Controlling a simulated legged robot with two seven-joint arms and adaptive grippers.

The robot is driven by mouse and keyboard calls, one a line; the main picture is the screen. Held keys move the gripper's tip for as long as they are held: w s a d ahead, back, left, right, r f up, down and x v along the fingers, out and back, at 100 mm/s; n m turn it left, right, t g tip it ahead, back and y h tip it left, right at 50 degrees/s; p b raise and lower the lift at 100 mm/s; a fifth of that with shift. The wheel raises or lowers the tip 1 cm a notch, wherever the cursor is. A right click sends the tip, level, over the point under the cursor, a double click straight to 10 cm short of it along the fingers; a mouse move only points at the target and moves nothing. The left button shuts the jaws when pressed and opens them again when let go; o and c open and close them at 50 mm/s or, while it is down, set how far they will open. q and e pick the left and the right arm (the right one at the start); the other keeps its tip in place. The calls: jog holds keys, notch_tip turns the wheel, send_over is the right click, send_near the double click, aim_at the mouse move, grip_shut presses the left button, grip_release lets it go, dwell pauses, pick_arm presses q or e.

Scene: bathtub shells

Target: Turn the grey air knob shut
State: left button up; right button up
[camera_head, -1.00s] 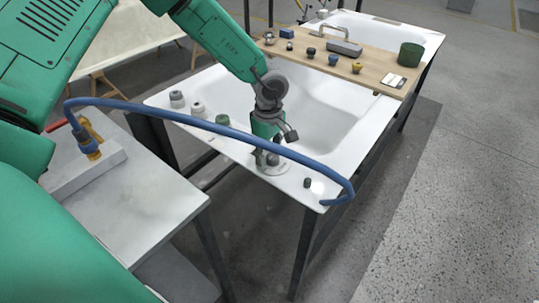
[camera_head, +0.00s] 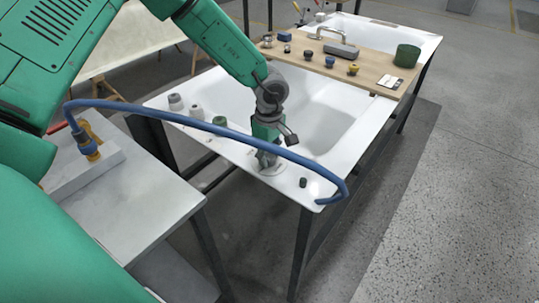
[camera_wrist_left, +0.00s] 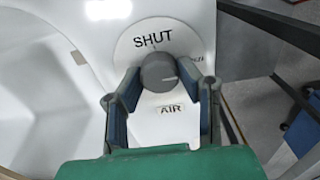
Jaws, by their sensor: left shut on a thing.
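The grey air knob (camera_wrist_left: 158,72) sits on a round white dial plate in the left wrist view. The word SHUT is printed on the plate (camera_wrist_left: 153,38), and an AIR label (camera_wrist_left: 171,109) lies below the knob. Another word at the right is partly hidden. A short pale mark shows on the knob's right side. My left gripper (camera_wrist_left: 160,80) is shut on the knob, one finger on each side. In the head view this gripper (camera_head: 268,159) points down at the near tub rim and mostly hides the knob. My right gripper is not in view.
A blue hose (camera_head: 175,117) arches across in front of my left gripper. Grey knobs (camera_head: 196,112) and a green knob (camera_head: 220,121) stand on the white tub rim (camera_head: 243,153). A small dark knob (camera_head: 303,182) is to the right. A wooden board (camera_head: 378,70) with several items lies behind.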

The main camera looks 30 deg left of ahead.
pick_arm(q)
jog(key=n+p, duration=0.3)
jog(key=shift+n, duration=0.3)
jog(key=n+p, duration=0.2)
jog(key=n, duration=0.2)
jog(key=shift+n+p, duration=0.3)
jog(key=shift+p, duration=0.05)
jog(key=n+p, duration=0.1)
jog(key=n, duration=0.3)
jog(key=shift+p, duration=0.35)
jog(key=n+p, duration=0.1)
jog(key=n, duration=0.4)
jog(key=shift+w, duration=0.1)
jog(key=shift+n, duration=0.5)
jog(key=o, duration=1)
jog(key=shift+o, duration=0.7)
jog(key=shift+w+f, duration=0.1)
jog(key=shift+w, duration=0.05)
